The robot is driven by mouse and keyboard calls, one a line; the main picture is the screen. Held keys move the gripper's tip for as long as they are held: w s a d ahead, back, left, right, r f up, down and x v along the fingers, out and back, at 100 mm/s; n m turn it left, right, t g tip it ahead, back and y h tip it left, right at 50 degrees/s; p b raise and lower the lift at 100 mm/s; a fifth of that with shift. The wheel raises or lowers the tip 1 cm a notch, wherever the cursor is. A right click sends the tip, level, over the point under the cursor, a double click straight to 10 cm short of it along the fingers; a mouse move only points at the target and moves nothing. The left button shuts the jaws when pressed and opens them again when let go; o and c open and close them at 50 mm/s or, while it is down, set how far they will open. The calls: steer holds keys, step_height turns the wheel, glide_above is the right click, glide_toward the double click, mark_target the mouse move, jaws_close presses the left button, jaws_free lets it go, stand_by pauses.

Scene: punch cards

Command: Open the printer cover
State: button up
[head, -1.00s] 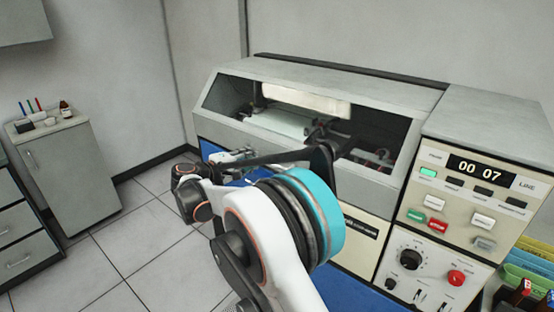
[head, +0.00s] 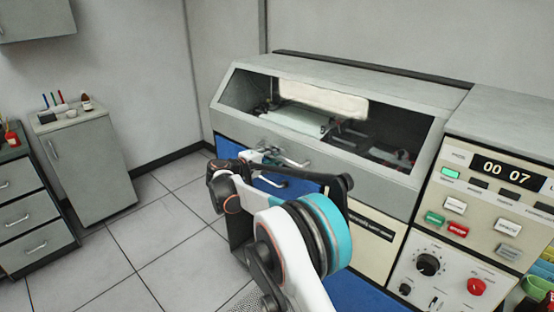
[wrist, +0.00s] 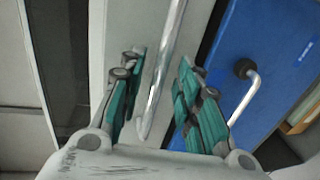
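The printer cover (head: 395,182) is a grey sloped lid with a wide window, and it is down on the printer. Its chrome bar handle (head: 292,161) is on the lower front of the cover; in the wrist view the handle (wrist: 163,75) runs lengthwise between my fingers. My gripper (wrist: 160,85) is open, with green-padded fingers on either side of the bar and visible gaps to it. In the head view my gripper (head: 262,158) is small at the handle's left end, partly hidden by my arm.
A blue panel (wrist: 245,45) with its own chrome handle (wrist: 250,95) lies below the cover. A control console (head: 480,215) stands at the right. A grey cabinet (head: 85,165) with small bottles stands at the left, with clear tiled floor (head: 165,225) between.

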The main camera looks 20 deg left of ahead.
steer(key=shift+x, duration=0.8)
steer(key=shift+c, duration=0.2)
jaws_close()
steer(key=shift+r, duration=0.1)
